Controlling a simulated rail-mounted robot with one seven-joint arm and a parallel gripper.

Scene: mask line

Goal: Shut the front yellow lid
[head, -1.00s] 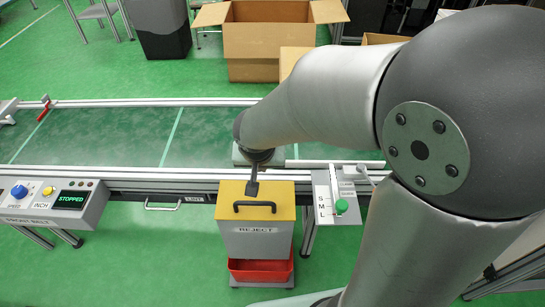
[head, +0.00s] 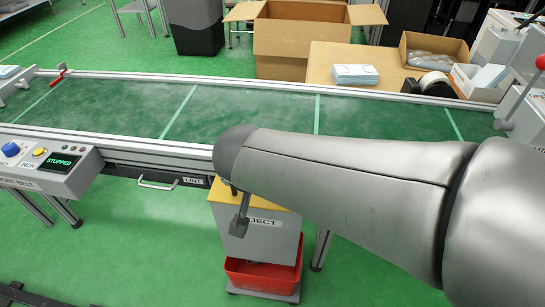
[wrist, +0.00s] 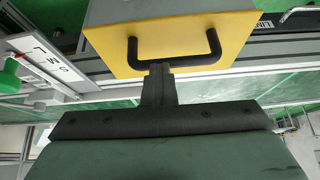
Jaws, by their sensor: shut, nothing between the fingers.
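The yellow lid (head: 287,224) lies on top of the white REJECT bin (head: 285,248). My arm hides most of it in the head view. In the wrist view the yellow lid (wrist: 180,35) looks flat, with its black handle (wrist: 214,46) near the edge closest to my fingers. My gripper (head: 239,228) is shut and empty, with its fingers pointing down in front of the bin's label. In the wrist view my gripper (wrist: 158,68) appears right by the handle; I cannot tell whether they touch.
A red tray (head: 262,275) sits at the bin's foot. The green conveyor (head: 250,112) runs behind the bin, and its panel (head: 62,165) reads STOPPED. A drawer handle (head: 157,186) juts out to the left. The green floor in front is clear.

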